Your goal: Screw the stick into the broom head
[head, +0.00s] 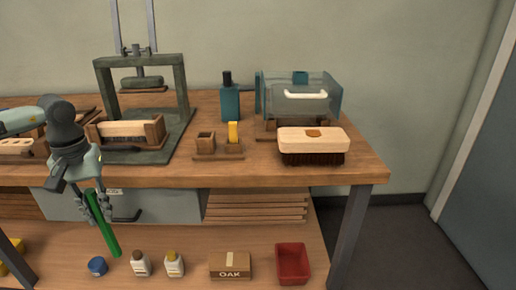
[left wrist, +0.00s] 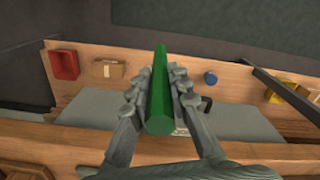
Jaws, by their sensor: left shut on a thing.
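My left gripper (head: 98,207) is shut on a green stick (head: 110,238), in front of the bench's front edge at the left. The stick hangs tilted below the fingers in the head view. In the left wrist view the left gripper (left wrist: 161,100) has its fingers on both sides of the green stick (left wrist: 159,85). The broom head (head: 313,140) lies at the right end of the bench with its dark bristles down. Its pale wooden top faces up and has an orange-brown spot near the middle, which may be the socket. The stick is well apart from it. My right gripper is not in view.
A press (head: 144,100) stands behind my left arm with a wooden block in it. A small wooden holder (head: 217,150), a teal bottle (head: 230,100) and a clear-covered box (head: 300,97) stand mid-bench. The lower shelf holds bottles, an OAK box (head: 230,265) and a red bin (head: 292,263).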

